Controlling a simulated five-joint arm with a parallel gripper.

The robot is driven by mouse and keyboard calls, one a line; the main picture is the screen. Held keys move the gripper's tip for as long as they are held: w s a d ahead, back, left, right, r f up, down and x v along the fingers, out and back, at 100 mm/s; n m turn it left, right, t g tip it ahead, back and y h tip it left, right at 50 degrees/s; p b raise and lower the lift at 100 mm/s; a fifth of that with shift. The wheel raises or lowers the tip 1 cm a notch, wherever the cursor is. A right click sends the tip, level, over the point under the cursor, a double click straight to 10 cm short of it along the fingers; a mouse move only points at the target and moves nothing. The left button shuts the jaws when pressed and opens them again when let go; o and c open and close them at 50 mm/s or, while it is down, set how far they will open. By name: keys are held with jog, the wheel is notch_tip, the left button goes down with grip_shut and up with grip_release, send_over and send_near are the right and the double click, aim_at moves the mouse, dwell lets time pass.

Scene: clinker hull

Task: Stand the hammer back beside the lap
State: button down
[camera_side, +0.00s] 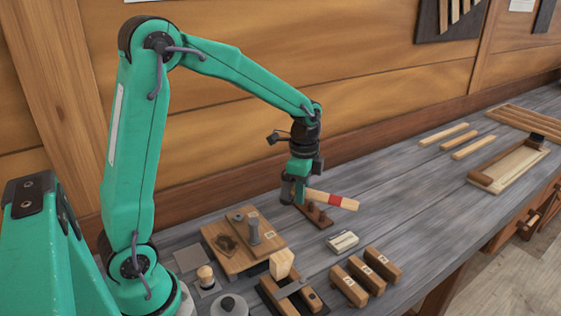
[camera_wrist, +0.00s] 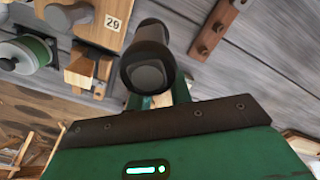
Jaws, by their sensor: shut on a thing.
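The hammer has a pale wooden handle (camera_side: 332,199) with a red band. In the side view the handle sticks out to the right from my gripper (camera_side: 295,190), nearly level, above the bench. In the wrist view the dark round hammer head (camera_wrist: 148,58) stands out in front of my green fingers, hiding most of the grip. My gripper is shut on the hammer. I cannot tell for sure which piece is the lap.
A wooden board with a metal post (camera_side: 262,241) stands left of the gripper. Several wooden blocks (camera_side: 365,275) and a small pale block (camera_side: 342,241) are in front. Pale strips (camera_side: 445,135) and a framed tray (camera_side: 512,166) lie far right.

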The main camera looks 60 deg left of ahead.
jog(key=f+m, duration=0.1)
jog(key=m, duration=0.1)
jog(key=a+f+m, duration=0.1)
jog(key=m, duration=0.1)
jog(key=a+m, duration=0.1)
jog(key=shift+s+a+f+m, duration=0.1)
jog(key=shift+s+f+m, duration=0.15)
jog(key=shift+f+m, duration=0.15)
jog(key=shift+f, duration=0.15)
jog(key=shift+f, duration=3.85)
jog(key=shift+f, duration=0.55)
jog(key=c, duration=1.2)
grip_release()
jog(key=shift+r, duration=4)
